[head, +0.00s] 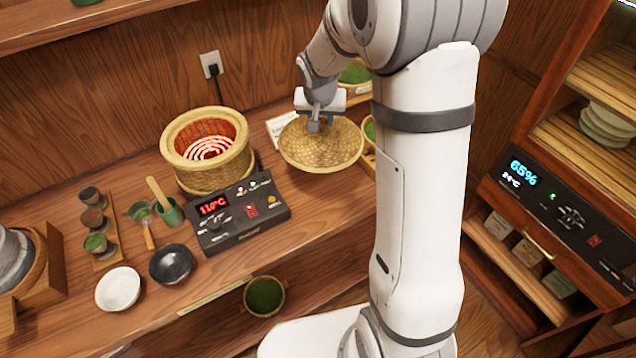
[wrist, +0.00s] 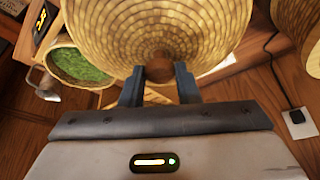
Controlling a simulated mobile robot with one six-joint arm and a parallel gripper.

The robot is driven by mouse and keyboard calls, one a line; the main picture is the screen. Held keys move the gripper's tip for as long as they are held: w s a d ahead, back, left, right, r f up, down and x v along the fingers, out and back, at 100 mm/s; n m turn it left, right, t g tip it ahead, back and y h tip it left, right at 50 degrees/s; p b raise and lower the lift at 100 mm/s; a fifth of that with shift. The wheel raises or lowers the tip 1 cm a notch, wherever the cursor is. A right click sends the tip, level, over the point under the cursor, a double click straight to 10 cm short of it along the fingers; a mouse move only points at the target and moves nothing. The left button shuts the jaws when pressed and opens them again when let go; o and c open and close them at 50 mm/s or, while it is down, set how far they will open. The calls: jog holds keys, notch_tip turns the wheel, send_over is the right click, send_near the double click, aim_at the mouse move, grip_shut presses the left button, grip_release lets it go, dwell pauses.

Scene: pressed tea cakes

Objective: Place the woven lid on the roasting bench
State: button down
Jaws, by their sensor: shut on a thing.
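The woven lid (head: 325,150) is a round, shallow, straw-coloured piece held above the right part of the wooden roasting bench (head: 150,222). My gripper (head: 314,122) is shut on the lid's brown knob, near its middle. In the wrist view my two dark fingers close on the knob (wrist: 160,70), and the lid (wrist: 190,25) fills the top of the picture. The lid looks tilted in the head view. I cannot tell from the head view how far it is above the bench.
A woven roasting basket (head: 208,178) with a glowing red coil stands left of the lid. In front is a control box (head: 240,213) reading 110°C. Bowls with green tea partly show behind my arm. A white bowl (head: 118,289) and a black bowl (head: 171,264) stand at the front left.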

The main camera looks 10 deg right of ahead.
aim_at(321, 133)
jog(key=shift+m+h, duration=0.3)
jog(key=shift+m, duration=0.2)
notch_tip(321, 133, down, 5)
jog(key=b, duration=1.1)
jog(key=shift+f, duration=0.1)
jog(key=s+f+b, duration=0.1)
jog(key=b, duration=0.4)
jog(key=shift+f+m, duration=0.2)
jog(key=shift+m, duration=0.2)
notch_tip(321, 133, down, 10)
jog(key=shift+r, duration=0.15)
jog(key=shift+b, duration=0.35)
jog(key=c, duration=1.1)
grip_release()
